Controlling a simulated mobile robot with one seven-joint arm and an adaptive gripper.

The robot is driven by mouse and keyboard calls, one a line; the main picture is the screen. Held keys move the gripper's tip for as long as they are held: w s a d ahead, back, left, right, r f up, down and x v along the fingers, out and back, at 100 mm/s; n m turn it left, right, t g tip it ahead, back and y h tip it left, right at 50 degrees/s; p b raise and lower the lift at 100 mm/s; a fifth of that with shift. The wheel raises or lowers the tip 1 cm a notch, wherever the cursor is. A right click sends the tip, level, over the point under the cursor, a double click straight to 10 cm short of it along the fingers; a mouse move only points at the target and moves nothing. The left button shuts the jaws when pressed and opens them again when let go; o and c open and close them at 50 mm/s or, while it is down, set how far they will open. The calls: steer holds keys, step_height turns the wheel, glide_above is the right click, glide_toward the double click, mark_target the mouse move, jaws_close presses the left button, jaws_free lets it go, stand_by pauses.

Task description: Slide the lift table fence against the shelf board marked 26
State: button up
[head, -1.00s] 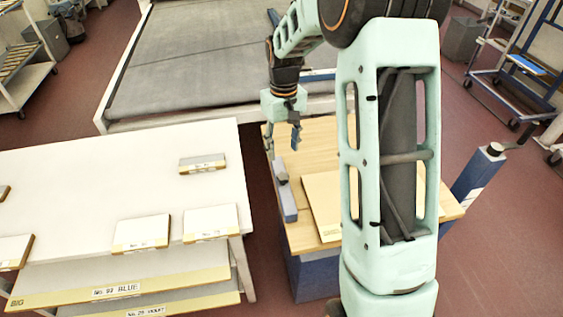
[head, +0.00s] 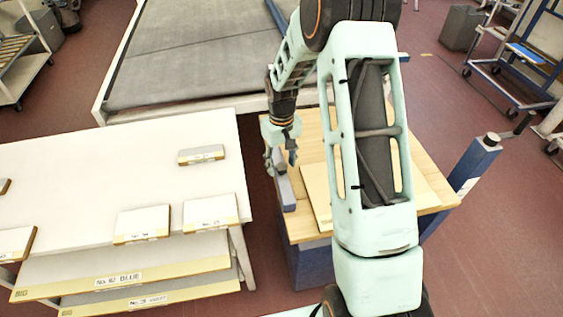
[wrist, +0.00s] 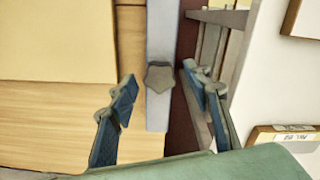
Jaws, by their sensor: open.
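The lift table (head: 437,187) has a wooden top on a blue base. Its fence, a blue-grey bar (head: 288,194) with a grey star-shaped knob (wrist: 160,78), lies along the top's left edge. The fence (wrist: 157,116) also shows in the wrist view. A pale yellow shelf board (head: 316,190) lies on the top to the right of the fence, partly hidden by my arm. In the wrist view a strip of bare wood separates board (wrist: 55,40) and fence. I cannot read its number. My gripper (head: 281,161) is open over the fence, its fingers (wrist: 159,82) on either side of the knob.
A white table (head: 90,165) stands left of the lift table across a narrow gap, with several small labelled boards on top and bigger boards below. A grey conveyor bed (head: 190,50) lies behind. A blue post with a crank (head: 474,165) stands at the right.

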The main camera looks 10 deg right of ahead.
jaws_close()
steer(key=d, duration=0.5)
steer(key=shift+d+b, duration=0.1)
steer(key=shift+b, duration=0.2)
jaws_free()
steer(key=shift+r, duration=0.1)
step_height(320, 180, up, 12)
stand_by(0.5)
